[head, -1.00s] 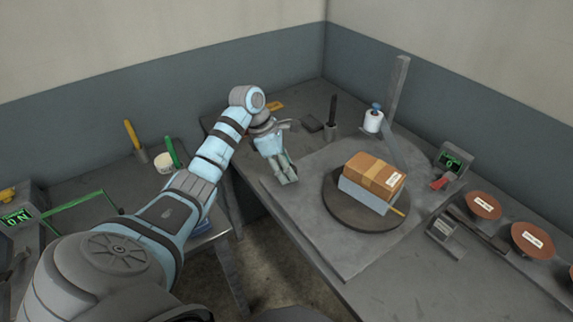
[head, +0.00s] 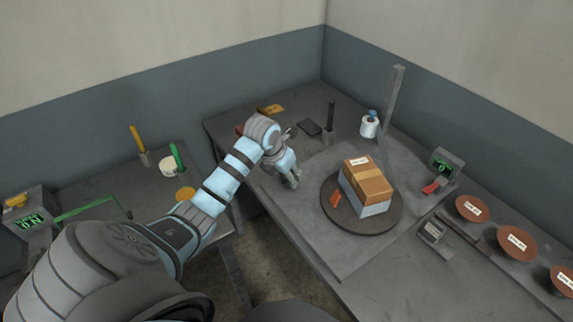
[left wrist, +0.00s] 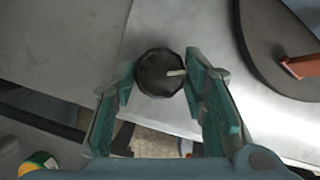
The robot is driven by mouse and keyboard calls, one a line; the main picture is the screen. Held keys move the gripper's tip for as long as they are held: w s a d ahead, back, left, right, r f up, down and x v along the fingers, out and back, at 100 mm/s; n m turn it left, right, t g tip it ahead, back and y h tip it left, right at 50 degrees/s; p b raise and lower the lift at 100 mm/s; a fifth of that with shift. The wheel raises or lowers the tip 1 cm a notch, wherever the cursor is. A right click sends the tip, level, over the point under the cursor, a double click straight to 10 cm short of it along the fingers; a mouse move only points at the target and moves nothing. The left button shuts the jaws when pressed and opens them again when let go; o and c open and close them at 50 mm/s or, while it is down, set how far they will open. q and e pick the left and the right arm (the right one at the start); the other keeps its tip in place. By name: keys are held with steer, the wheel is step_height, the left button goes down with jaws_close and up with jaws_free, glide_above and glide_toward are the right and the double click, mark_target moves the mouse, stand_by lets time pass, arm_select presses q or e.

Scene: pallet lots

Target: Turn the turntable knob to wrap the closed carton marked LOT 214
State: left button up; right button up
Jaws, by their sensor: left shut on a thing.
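A brown carton (head: 367,180) sits closed on the dark round turntable (head: 385,222). Its lower sides look pale grey, its upper part brown. A pale label lies on its top at the far edge; its text is too small to read. An orange-red tab (head: 335,198) sticks out at the turntable's left, also in the left wrist view (left wrist: 302,66). My left gripper (head: 290,181) is at the table's left edge, left of the turntable. In the left wrist view its fingers close on both sides of the dark knob (left wrist: 157,68), which has a pale pointer aimed right. My right gripper is out of view.
A grey post (head: 394,100) stands behind the turntable, with a white roll (head: 369,128) beside it. A display box (head: 447,163) with a red lever (head: 431,188) stands to the right. Several brown discs (head: 473,209) line the right side.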

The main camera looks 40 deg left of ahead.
arm_select(q)
steer(key=shift+w+d+r+n+y+p, duration=0.1)
steer(key=shift+n+y+p, duration=0.45)
steer(key=shift+n, duration=0.85)
steer(key=o, duration=1.1)
steer(key=shift+o, duration=0.2)
steer(key=v, duration=0.7)
steer(key=shift+r, duration=0.25)
